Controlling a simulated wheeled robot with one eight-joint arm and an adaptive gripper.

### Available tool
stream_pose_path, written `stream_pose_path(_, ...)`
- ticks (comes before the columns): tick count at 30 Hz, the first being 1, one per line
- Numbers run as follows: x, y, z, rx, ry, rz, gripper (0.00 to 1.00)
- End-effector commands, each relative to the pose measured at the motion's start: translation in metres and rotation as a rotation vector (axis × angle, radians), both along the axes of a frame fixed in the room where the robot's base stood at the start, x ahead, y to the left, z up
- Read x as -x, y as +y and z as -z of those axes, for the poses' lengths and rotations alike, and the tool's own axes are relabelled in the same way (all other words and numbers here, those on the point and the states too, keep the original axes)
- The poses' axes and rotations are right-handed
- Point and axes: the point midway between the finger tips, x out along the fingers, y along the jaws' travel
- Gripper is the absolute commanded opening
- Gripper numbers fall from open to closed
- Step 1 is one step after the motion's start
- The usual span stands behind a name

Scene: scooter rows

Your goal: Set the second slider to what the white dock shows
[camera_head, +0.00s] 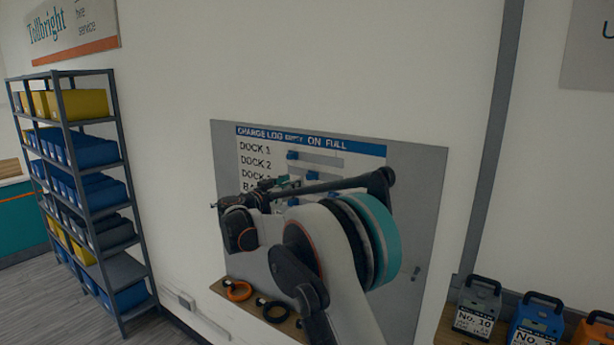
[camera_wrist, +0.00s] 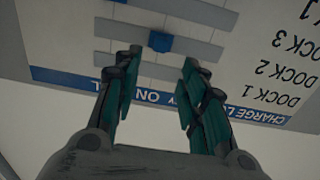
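A wall board (camera_head: 421,180) carries a blue-headed white panel with rows labelled DOCK 1, DOCK 2 and DOCK 3, the lower ones partly covered by my arm. Grey slider tracks with blue knobs run beside the labels. In the upside-down wrist view, a blue knob (camera_wrist: 160,42) sits between my fingertips in the picture, on a track (camera_wrist: 200,49) that appears to line with DOCK 2. My gripper (camera_wrist: 157,62) is open and empty in front of the panel; contact with the knob cannot be made out. I see no white dock.
A shelf rack (camera_head: 98,160) with yellow, blue and grey bins stands at left. A ledge under the board holds an orange ring (camera_head: 238,291) and a black ring (camera_head: 275,311). A grey case (camera_head: 477,308) marked No. 10, a blue case (camera_head: 535,322) and an orange case (camera_head: 597,330) stand at lower right.

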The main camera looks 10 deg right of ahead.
Motion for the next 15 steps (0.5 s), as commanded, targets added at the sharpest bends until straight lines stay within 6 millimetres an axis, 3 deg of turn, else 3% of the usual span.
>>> stream_pose_path(6,-0.031,-0.033,-0.002,-0.001,0.001,0.002,0.38)
stream_pose_path(15,-0.060,-0.060,-0.001,0.000,0.001,0.000,0.38)
